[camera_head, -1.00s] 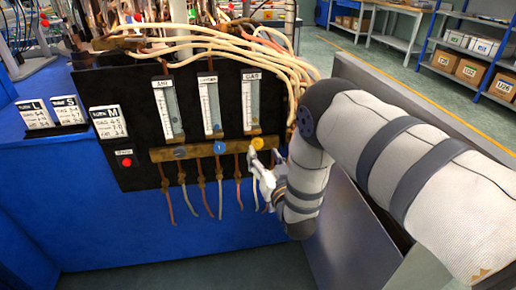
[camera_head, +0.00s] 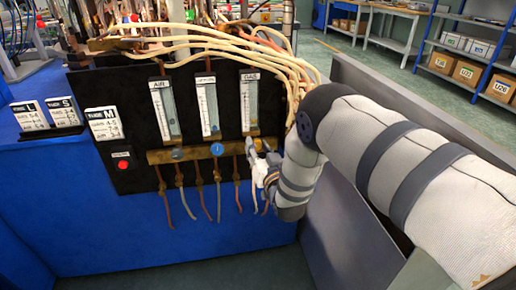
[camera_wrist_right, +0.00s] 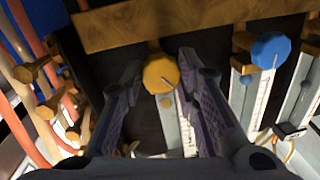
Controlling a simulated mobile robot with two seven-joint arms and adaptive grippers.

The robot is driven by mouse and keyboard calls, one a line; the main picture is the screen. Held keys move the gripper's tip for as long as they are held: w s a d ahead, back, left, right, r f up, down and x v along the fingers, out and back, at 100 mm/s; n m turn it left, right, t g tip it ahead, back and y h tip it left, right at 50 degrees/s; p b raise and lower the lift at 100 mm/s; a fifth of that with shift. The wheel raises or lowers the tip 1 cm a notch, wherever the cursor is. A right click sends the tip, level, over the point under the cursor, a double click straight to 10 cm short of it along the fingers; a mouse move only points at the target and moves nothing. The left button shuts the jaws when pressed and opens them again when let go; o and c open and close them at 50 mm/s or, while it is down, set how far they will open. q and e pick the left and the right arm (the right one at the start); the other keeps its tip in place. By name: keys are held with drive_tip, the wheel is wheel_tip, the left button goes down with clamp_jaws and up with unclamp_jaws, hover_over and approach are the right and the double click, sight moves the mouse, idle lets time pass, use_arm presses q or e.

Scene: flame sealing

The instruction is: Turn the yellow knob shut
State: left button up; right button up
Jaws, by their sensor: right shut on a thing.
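The yellow knob (camera_wrist_right: 160,74) is round and sits on the brass bar of the gas panel, below the GAS flow tube. In the wrist view it lies between the two dark fingers of my right gripper (camera_wrist_right: 161,62), one finger on each side. My right gripper (camera_head: 262,154) is shut on the knob, and in the head view it largely hides it. The knob's face in the wrist view has a thin marker line. My left gripper is not in view.
The blue knob (camera_head: 217,149) and the grey knob (camera_head: 177,154) sit on the same brass bar (camera_head: 198,152) to the left. Hoses hang below the bar. A red button (camera_head: 122,165) and black-and-white cards (camera_head: 104,124) stand at the left.

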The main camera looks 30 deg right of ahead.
drive_tip(key=shift+m, duration=0.3)
drive_tip(key=m, duration=0.2)
drive_tip(key=shift+f+m, duration=0.1)
drive_tip(key=shift+m, duration=1.9)
drive_tip(key=shift+a+m, duration=0.1)
drive_tip(key=shift+m, duration=0.2)
drive_tip(key=o, duration=1.2)
drive_tip(key=shift+t, duration=0.3)
drive_tip(key=shift+c, duration=0.2)
drive_tip(key=s+a, duration=0.2)
drive_tip(key=s, duration=1)
drive_tip(key=shift+a+f, duration=0.15)
drive_tip(key=shift+f, duration=0.2)
